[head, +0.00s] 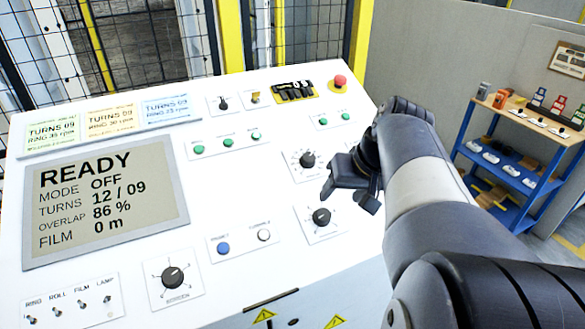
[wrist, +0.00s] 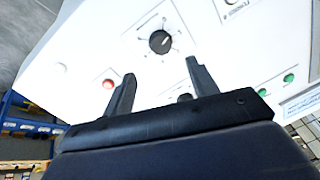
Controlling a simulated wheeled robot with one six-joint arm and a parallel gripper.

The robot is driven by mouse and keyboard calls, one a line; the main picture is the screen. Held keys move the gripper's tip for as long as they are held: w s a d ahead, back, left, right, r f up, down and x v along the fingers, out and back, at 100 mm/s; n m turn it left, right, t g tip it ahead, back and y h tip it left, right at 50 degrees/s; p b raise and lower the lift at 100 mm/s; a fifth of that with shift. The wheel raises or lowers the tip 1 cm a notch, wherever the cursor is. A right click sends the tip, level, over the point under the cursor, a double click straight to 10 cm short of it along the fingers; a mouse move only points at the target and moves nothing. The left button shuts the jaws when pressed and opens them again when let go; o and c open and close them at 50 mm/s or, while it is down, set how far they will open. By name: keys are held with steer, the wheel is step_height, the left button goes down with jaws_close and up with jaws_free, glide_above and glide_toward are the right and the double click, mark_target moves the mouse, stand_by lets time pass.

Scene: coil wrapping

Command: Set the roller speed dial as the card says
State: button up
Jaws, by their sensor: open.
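A white control panel (head: 225,165) fills the head view. Two black dials stand at its right side, an upper dial (head: 307,160) and a lower dial (head: 321,217); their labels are too small to read. Three cards, green (head: 52,132), yellow (head: 110,121) and blue (head: 166,108), stand along the top left; each reads TURNS 09 with a RING rpm line, and their lowest lines are unreadable. My gripper (head: 347,198) is open and empty, just right of both dials.
A screen (head: 105,200) reads READY, MODE OFF, TURNS 12 / 09, OVERLAP 86 %, FILM 0 m. A third dial (head: 173,277), toggle switches (head: 70,303), blue button (head: 223,248) and red stop button (head: 340,80) are on the panel. A blue shelf (head: 520,150) stands right.

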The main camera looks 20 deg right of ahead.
mark_target(325, 214)
steer(key=x, duration=0.9)
steer(key=shift+w+a+f, duration=0.1)
steer(key=shift+w+f, duration=0.05)
steer(key=shift+f, duration=0.1)
steer(key=c, duration=1)
